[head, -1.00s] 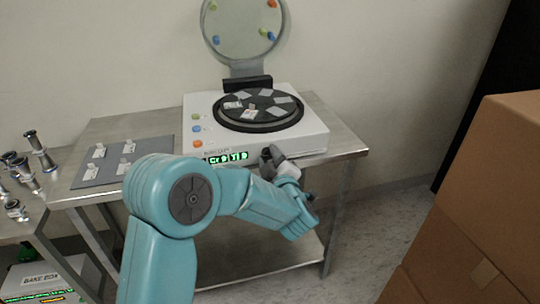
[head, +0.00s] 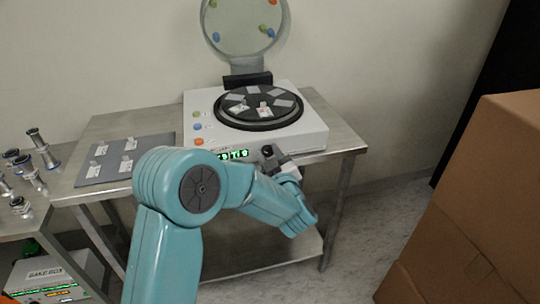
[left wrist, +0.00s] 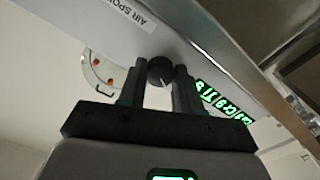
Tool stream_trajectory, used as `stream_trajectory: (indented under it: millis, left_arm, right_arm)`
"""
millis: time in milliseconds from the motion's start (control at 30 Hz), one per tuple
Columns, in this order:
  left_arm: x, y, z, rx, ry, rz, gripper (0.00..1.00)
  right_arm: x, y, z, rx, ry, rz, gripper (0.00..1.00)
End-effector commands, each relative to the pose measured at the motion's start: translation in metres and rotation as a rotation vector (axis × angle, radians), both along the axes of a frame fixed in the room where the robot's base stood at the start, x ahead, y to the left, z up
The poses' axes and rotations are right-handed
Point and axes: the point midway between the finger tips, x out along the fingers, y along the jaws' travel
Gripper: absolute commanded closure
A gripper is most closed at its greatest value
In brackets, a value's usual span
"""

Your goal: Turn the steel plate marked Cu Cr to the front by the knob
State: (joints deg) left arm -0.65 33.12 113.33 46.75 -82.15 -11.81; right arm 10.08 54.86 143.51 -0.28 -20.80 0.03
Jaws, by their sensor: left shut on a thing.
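The white machine (head: 306,133) stands on a steel table with a dark round carousel (head: 286,107) on top. Light plates lie around the carousel, two with pale, reddish-marked pieces at its front; their markings are too small to read. The black knob (left wrist: 160,71) is on the machine's front face, beside the green display (head: 234,155). My left gripper (head: 268,154) is at the front face, and in the left wrist view its fingers (left wrist: 160,88) are shut on the knob from both sides. My right gripper is not in view.
A round lid (head: 243,28) stands raised behind the carousel. A grey mat (head: 105,168) with several small plates lies to the left, with metal fittings (head: 35,165) further left. Cardboard boxes (head: 490,190) stand at the right.

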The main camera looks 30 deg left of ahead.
Motion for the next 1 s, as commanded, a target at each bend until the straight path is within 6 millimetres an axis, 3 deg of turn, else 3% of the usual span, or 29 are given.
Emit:
stream_trajectory:
  millis: [133, 167, 233, 633, 767, 1000]
  left_arm:
    - [0.000, -0.001, -0.001, -0.001, 0.003, -0.001, 0.97]
    - [0.000, -0.001, -0.001, -0.001, 0.003, -0.001, 0.63]
    - [0.000, -0.001, -0.001, -0.001, 0.003, -0.001, 0.41]
    - [-0.005, -0.007, 0.000, -0.001, 0.001, -0.002, 0.41]
    - [-0.020, -0.026, 0.000, -0.001, 0.001, -0.005, 0.41]
    - [-0.062, -0.076, 0.000, -0.001, 0.001, -0.008, 0.41]
  right_arm:
    - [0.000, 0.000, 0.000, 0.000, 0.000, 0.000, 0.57]
    - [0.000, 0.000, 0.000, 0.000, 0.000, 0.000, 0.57]
    - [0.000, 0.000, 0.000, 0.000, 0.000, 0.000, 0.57]
    - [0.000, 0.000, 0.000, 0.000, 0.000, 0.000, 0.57]
    - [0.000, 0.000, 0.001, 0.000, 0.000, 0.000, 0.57]
    - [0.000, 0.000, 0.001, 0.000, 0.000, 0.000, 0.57]
